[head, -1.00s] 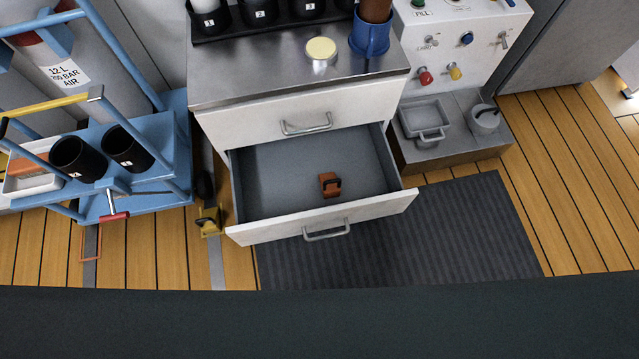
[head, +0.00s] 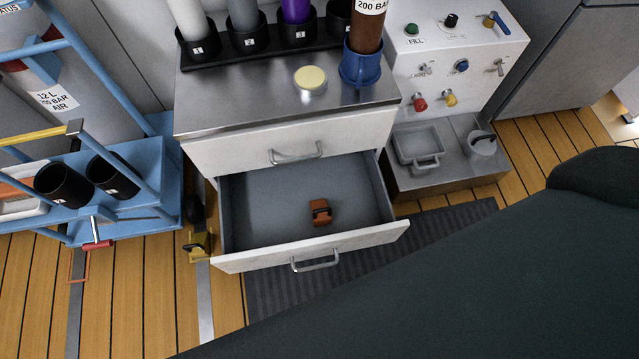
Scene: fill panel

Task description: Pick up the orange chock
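The orange chock (head: 319,212) is a small orange-brown block with a dark handle or strap on its front. It lies on the floor of the open lower drawer (head: 250,262), a little right of the drawer's middle and near its front wall. Neither of my grippers is in the head view, and nothing touches the chock.
The drawer sits under a steel-topped cabinet (head: 235,112) with a closed upper drawer (head: 225,158). A blue trolley (head: 150,200) stands at the left, a white fill panel (head: 450,50) at the right. A large dark shape, probably my own body, covers the lower right.

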